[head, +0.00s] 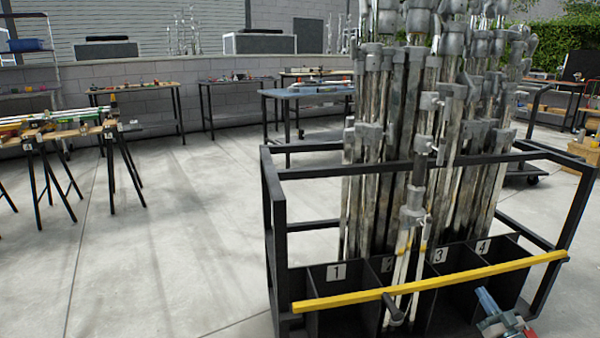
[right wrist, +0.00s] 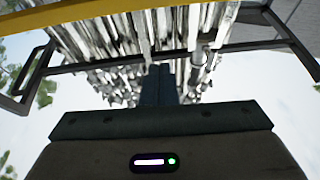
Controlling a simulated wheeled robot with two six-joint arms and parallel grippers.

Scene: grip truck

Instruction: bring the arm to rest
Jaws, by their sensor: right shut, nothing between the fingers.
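My right gripper (head: 485,297) is low at the right of the head view, in front of the black truck (head: 575,205) near its lower right corner. In the right wrist view its dark fingers (right wrist: 165,82) are together with nothing between them, pointing towards the truck. They look apart from the stands. My left gripper is in neither view.
The truck holds several upright grey metal stands (head: 380,150) in numbered compartments. A yellow bar (head: 430,283) crosses its front. A dark rod end (head: 393,307) sticks out below the bar. Tables and trestles (head: 75,130) stand behind; the concrete floor at left is clear.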

